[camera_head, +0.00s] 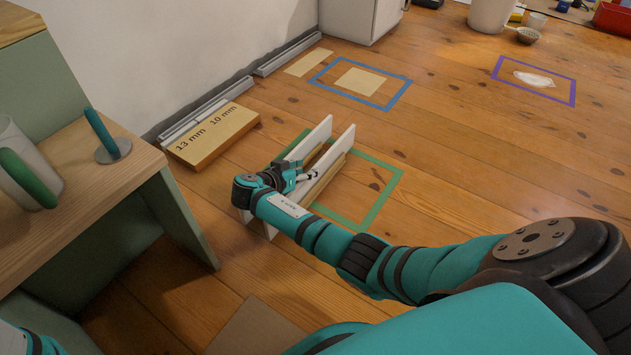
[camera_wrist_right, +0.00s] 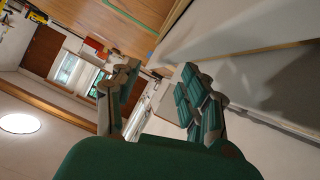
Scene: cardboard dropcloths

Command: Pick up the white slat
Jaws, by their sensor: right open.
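Two long white boards stand on edge side by side, a left one (camera_head: 322,132) and a right one (camera_head: 343,146), over the green taped square (camera_head: 385,190). A wooden strip (camera_head: 327,178) shows between them. I cannot tell which of these is the white slat. My right gripper (camera_head: 312,175) is open, low between the near parts of the boards, and its arm hides their near ends. In the right wrist view the fingers (camera_wrist_right: 160,84) are spread with nothing between them, and a white surface fills the upper right close by. My left gripper is not in view.
A wooden block marked "13 mm" and "10 mm" (camera_head: 213,137) lies by the wall, with pale bars (camera_head: 205,107) behind it. A bench (camera_head: 85,170) stands at left. A blue taped square (camera_head: 395,97) and a purple one (camera_head: 572,90) lie beyond, with clear floor between.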

